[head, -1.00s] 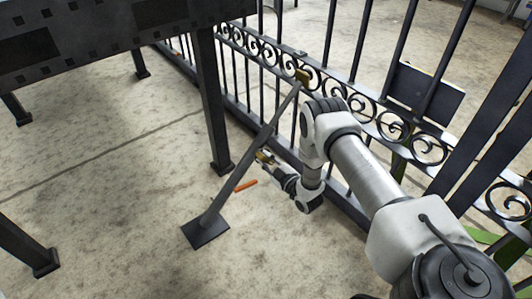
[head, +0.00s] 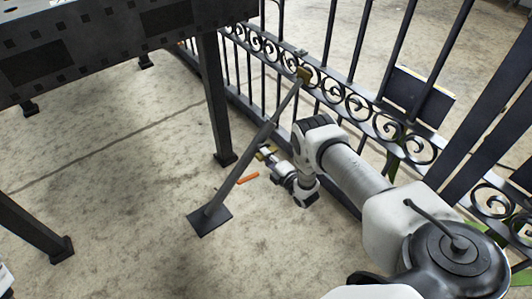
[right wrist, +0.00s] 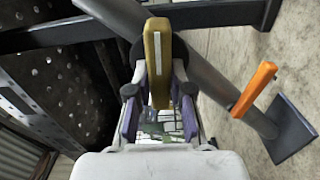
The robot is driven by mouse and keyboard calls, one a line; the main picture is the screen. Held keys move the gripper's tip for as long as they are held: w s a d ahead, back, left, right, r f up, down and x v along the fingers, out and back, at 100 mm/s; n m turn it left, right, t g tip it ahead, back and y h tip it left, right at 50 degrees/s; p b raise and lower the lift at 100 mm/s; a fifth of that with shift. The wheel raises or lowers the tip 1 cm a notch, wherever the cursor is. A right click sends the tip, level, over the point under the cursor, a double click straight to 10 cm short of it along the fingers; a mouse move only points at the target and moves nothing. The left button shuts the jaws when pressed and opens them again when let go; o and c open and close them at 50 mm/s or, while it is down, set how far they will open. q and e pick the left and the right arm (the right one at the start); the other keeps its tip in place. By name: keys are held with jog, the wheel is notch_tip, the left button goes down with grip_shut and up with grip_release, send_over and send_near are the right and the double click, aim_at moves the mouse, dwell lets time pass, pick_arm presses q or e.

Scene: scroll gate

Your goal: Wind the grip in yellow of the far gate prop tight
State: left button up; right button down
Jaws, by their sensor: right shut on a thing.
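The gate prop is a dark slanted tube (head: 240,170). It runs from a square foot plate (head: 209,221) on the floor up to a gold bracket (head: 305,75) at the gate. The yellow grip (head: 262,152) sits partway along the tube. In the right wrist view the yellow grip (right wrist: 157,50) stands between the fingers, crossing the grey tube. My right gripper (head: 270,155) is shut on it; its fingers also show in the right wrist view (right wrist: 158,78). An orange grip (head: 248,178) sits lower on the prop, apart from my fingers. My left gripper is out of view.
A black scrollwork gate (head: 345,95) runs behind the prop and my right arm. A dark perforated steel table (head: 95,45) stands at the left, one leg (head: 215,100) close to the prop. The concrete floor at lower left is mostly clear.

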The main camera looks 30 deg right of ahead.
jog(key=shift+n, duration=0.5)
jog(key=c, duration=1)
grip_release()
jog(key=shift+c, duration=0.2)
jog(key=s+d, duration=0.1)
jog(key=s, duration=1.1)
